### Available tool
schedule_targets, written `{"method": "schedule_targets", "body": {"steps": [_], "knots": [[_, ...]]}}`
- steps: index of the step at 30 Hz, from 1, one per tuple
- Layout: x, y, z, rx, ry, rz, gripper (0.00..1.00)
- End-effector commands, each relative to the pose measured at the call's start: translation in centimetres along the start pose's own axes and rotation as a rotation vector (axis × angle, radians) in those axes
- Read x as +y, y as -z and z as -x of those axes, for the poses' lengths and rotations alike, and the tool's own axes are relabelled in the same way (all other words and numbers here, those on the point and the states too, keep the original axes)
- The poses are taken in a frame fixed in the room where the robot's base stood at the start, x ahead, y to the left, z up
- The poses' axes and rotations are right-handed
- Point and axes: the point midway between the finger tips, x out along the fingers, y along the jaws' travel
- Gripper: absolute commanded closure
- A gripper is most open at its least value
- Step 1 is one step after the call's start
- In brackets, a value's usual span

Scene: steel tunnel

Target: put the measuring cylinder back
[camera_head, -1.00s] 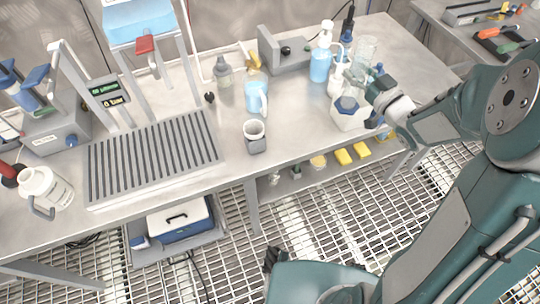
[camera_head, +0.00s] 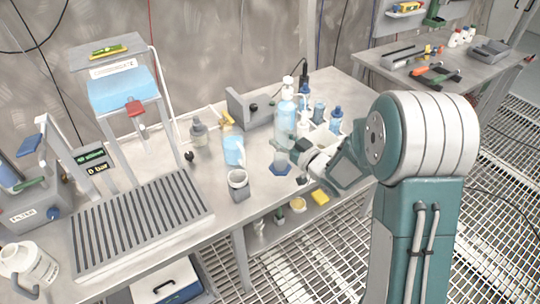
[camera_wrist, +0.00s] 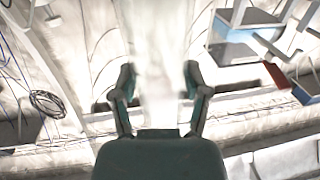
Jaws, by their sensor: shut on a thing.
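A clear measuring cylinder with a blue hexagonal foot (camera_head: 280,163) is at my gripper (camera_head: 306,166), over the front part of the bench. Its foot shows just left of the gripper in the head view; most of its tube is hidden or hard to make out there. In the wrist view the blurred, see-through tube (camera_wrist: 158,50) lies between the two dark fingers, which are shut on it. I cannot tell whether the foot touches the bench. A white holder (camera_head: 322,132) with blue-capped bottles (camera_head: 336,118) stands just behind the gripper.
A blue-filled pump bottle (camera_head: 285,120), a blue jug (camera_head: 233,148) and a grey-white cup (camera_head: 239,186) stand to the left. A ribbed drain rack (camera_head: 140,222) fills the bench's left part. A second bench (camera_head: 440,65) stands behind right.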

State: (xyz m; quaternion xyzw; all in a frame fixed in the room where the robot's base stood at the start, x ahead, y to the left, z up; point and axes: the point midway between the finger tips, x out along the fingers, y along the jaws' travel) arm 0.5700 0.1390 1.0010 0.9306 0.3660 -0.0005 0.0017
Motion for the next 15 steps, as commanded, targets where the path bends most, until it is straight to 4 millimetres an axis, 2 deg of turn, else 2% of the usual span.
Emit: {"method": "schedule_targets", "body": {"steps": [1, 4, 13, 15], "knots": [[-0.2, -1.2, -0.8, -0.004, 0.002, -0.005, 0.93], [-0.5, -2.8, -2.0, -0.003, 0.001, -0.004, 0.93], [-0.9, -5.0, -3.7, 0.000, -0.001, -0.003, 0.93], [-0.9, -6.0, -3.8, -0.003, -0.002, -0.003, 0.93]]}}
